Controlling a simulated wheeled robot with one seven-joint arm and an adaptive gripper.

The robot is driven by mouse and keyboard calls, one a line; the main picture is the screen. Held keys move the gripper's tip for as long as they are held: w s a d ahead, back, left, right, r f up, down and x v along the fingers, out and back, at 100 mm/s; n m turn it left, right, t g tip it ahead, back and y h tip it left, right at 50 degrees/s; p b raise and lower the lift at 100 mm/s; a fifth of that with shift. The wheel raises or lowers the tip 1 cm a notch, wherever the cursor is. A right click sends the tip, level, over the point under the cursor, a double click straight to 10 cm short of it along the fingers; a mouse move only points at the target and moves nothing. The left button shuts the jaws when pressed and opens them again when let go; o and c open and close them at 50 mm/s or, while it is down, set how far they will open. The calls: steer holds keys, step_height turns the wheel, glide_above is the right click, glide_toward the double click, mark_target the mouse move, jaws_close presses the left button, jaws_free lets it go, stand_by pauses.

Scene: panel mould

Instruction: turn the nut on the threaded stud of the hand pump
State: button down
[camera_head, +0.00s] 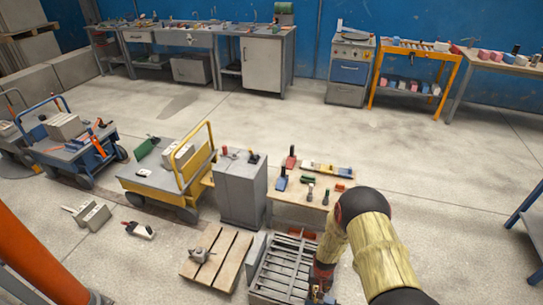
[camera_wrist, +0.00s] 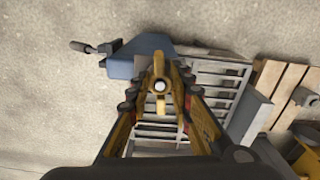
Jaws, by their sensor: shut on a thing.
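In the wrist view, the yellow nut (camera_wrist: 159,66), with lobes above and below, sits around the pale round end of the threaded stud (camera_wrist: 160,87). The blue body of the hand pump (camera_wrist: 122,68) lies behind it, with a dark handle reaching left. My gripper (camera_wrist: 160,84) has one finger on each side of the nut and is shut on it. The exact contact points are hard to make out. In the head view, my gripper (camera_head: 322,272) is low at the bottom edge, over the pump, which is mostly hidden by my arm.
A slatted metal grating (camera_head: 282,268) lies beside the pump, with a wooden pallet (camera_head: 230,262) left of it. A low table (camera_head: 300,213) with tools and a grey cabinet (camera_head: 241,188) stand behind. Open concrete floor lies to the right.

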steer(key=m, duration=0.3)
steer(key=shift+a, duration=0.1)
steer(key=shift+w+m, duration=0.1)
steer(key=shift+m, duration=0.2)
steer(key=shift+m, duration=1.6)
steer(key=m, duration=0.3)
steer(key=shift+w+a, duration=0.1)
steer(key=shift+w, duration=0.05)
steer(key=c, duration=1.5)
jaws_free()
